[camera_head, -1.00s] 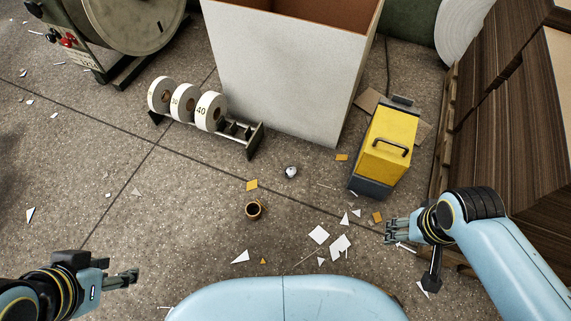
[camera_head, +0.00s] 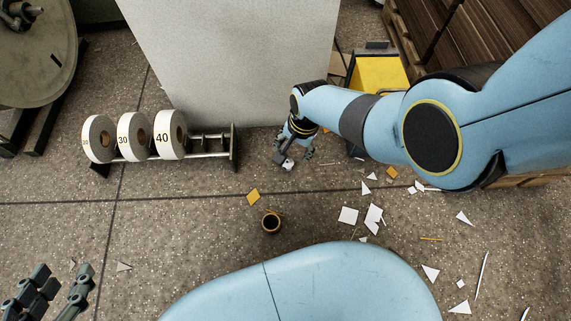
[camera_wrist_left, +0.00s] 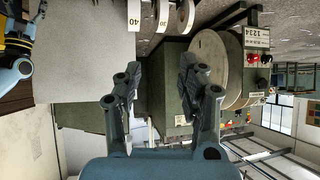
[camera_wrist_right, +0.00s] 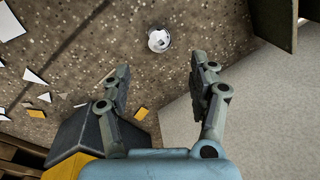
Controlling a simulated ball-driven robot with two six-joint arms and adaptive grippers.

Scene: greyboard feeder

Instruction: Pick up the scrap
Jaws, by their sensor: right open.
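A small round white-and-grey scrap (camera_head: 288,165) lies on the speckled floor in front of the big white box. In the right wrist view the scrap (camera_wrist_right: 159,40) lies beyond the fingertips, roughly in line with the gap between them. My right gripper (camera_head: 297,156) is open and points down close to the scrap, partly covering it in the head view. In its wrist view the right gripper (camera_wrist_right: 160,80) holds nothing. My left gripper (camera_head: 60,285) is open and empty at the lower left, and its spread fingers show in the left wrist view (camera_wrist_left: 155,80).
A rack (camera_head: 235,148) with numbered rolls stands left of the scrap. The white box (camera_head: 235,60) rises behind it. A yellow case (camera_head: 378,73) is partly hidden.

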